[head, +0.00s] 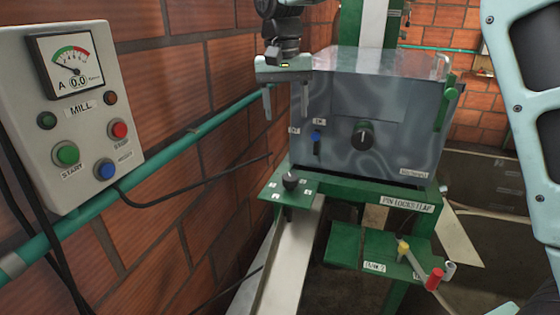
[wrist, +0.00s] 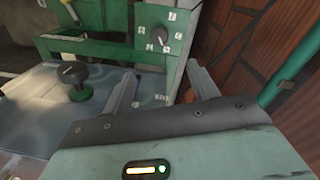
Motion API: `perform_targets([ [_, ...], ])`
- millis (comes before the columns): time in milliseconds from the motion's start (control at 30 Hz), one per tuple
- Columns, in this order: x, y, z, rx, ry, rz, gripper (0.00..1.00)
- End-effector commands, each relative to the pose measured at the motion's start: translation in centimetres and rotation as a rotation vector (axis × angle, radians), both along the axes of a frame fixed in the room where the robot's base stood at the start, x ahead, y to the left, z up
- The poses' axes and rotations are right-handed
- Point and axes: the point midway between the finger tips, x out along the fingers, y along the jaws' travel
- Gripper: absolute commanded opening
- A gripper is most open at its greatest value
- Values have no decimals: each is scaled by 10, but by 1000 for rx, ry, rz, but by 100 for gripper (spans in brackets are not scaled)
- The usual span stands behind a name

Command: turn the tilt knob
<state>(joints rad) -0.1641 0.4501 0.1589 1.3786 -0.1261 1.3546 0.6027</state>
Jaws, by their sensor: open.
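Two knobs are in view, and I cannot read a label that says which is the tilt knob. A black round knob (head: 291,181) stands on a small green plate with several white labels around it; it also shows in the wrist view (wrist: 157,38). A larger dark knob with a white pointer line (head: 363,135) is on the front of the grey metal box (head: 400,160); it shows at the left in the wrist view (wrist: 76,82). My gripper (head: 286,117) is open and empty, pointing down by the box's left side, above the plate knob in the picture. It appears apart from both knobs.
A mill control panel (head: 75,120) is on the brick wall at left, with a green pipe (head: 190,132) along the wall. A red-handled crank (head: 434,278) sits low on a green bracket.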

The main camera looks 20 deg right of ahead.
Motion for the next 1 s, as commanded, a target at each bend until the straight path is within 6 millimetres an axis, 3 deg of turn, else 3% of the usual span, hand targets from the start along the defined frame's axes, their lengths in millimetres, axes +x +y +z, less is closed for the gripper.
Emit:
perform_targets([
  [700, -4, -8, -136, 1, 5, 5, 59],
  [1000, -4, -9, -166, 2, 1, 5, 59],
])
